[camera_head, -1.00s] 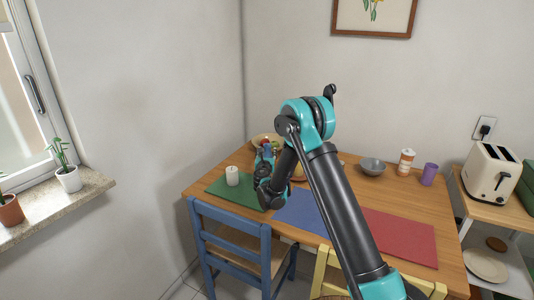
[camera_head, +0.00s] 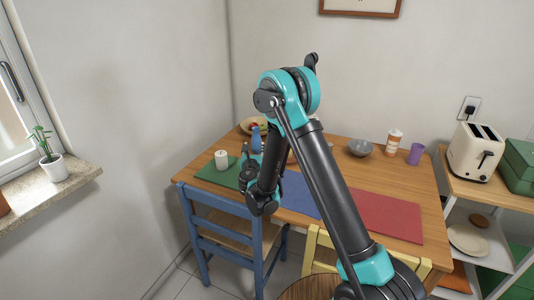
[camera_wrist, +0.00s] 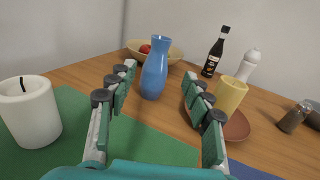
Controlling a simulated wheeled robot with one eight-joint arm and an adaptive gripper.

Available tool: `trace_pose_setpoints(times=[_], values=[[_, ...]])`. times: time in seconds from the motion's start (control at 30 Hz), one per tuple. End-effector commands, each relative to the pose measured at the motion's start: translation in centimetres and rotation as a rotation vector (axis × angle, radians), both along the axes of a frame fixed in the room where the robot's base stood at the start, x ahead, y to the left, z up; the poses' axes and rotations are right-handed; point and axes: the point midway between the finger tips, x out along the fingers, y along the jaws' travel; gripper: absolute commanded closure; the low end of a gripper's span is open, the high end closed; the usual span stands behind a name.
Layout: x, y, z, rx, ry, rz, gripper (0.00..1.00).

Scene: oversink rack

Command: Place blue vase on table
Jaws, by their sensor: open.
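The blue vase (camera_wrist: 154,68) stands upright on the wooden table (camera_wrist: 83,74), just past the green mat (camera_wrist: 75,108). It also shows in the head view (camera_head: 256,138), partly hidden behind my gripper (camera_head: 249,160). In the wrist view, my gripper (camera_wrist: 158,76) is open, with green-padded fingers at the left and right. The vase appears between the fingertips, with a visible gap on each side. I cannot tell how far it reaches between them. The bare table also shows in the head view (camera_head: 420,180).
A white candle (camera_wrist: 28,112) stands left of my gripper. A yellow cup (camera_wrist: 230,95) on a brown plate (camera_wrist: 238,127) is close to the right fingers. Behind are a fruit bowl (camera_wrist: 172,54), a dark bottle (camera_wrist: 214,54) and a white bottle (camera_wrist: 248,64). Chairs (camera_head: 225,222) line the front.

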Motion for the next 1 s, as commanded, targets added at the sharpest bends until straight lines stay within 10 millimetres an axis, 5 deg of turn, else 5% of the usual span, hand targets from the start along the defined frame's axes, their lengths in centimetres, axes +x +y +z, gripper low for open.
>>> trace_pose_setpoints(times=[0.17, 0.27, 0.57, 0.8, 1.0], values=[[-0.2, -0.3, 0.1, 0.010, 0.003, -0.005, 0.49], [-0.1, -2.1, 0.8, 0.076, 0.027, -0.037, 0.49], [-2.7, -16.3, 3.7, 0.675, 0.180, -0.339, 0.49], [-9.5, -26.5, 3.7, 1.214, 0.246, -0.653, 0.49], [-17.5, -31.9, 2.2, 1.650, 0.248, -0.941, 0.49]])
